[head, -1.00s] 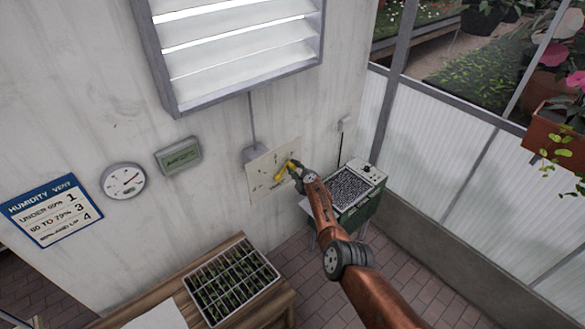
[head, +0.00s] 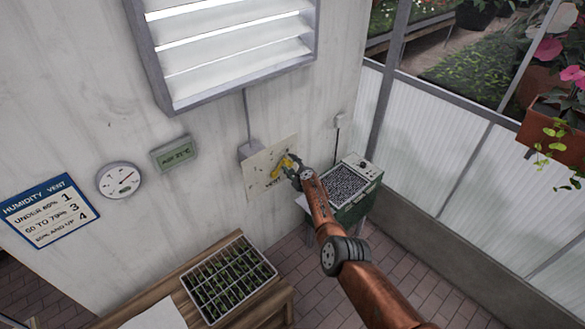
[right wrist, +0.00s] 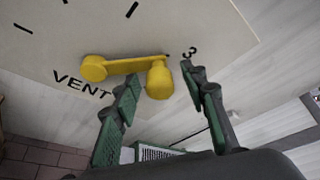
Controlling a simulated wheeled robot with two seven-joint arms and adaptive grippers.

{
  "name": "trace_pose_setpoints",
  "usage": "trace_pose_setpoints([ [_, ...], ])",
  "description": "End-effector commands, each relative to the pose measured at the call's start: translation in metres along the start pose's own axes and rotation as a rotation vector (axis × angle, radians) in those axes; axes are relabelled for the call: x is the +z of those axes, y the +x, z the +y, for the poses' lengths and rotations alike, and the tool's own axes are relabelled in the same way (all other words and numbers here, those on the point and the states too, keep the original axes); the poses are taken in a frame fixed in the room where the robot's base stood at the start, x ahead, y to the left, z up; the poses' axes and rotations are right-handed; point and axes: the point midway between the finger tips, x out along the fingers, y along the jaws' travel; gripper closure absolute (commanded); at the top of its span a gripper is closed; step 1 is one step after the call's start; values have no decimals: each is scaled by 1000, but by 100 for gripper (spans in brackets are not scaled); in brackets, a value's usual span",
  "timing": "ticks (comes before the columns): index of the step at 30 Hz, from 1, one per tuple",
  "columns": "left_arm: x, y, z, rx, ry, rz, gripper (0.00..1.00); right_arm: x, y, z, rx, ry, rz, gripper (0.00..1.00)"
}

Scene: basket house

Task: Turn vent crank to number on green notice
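The yellow vent crank (head: 279,167) is on a pale dial plate (head: 256,183) on the wall. In the right wrist view its arm (right wrist: 122,67) runs from the hub on the left to a round knob (right wrist: 159,80), towards a printed 3 (right wrist: 190,53). My right gripper (right wrist: 160,85) is open, with the knob between its fingertips and gaps visible on both sides. In the head view the right gripper (head: 291,168) is at the crank. No plainly green notice shows; a blue-headed humidity vent notice (head: 50,211) lists 1, 3 and 4. My left gripper is out of view.
A round gauge (head: 120,181) and a grey-green display (head: 175,154) reading air temperature hang left of the plate. A louvred vent (head: 235,50) is above. A seedling tray (head: 229,279) sits on a wooden bench below. A green box unit (head: 357,195) stands right of the plate.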

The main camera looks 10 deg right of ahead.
Motion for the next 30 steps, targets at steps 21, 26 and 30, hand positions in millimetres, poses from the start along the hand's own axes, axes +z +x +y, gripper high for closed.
trace_pose_setpoints([
  [21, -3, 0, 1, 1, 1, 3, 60, 1, -48, 1, -1, 1, -1, 60],
  [26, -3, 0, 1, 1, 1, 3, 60, 0, -69, 2, -1, 2, 1, 60],
  [30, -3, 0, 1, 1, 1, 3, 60, 0, -88, 2, 0, 1, 2, 60],
])
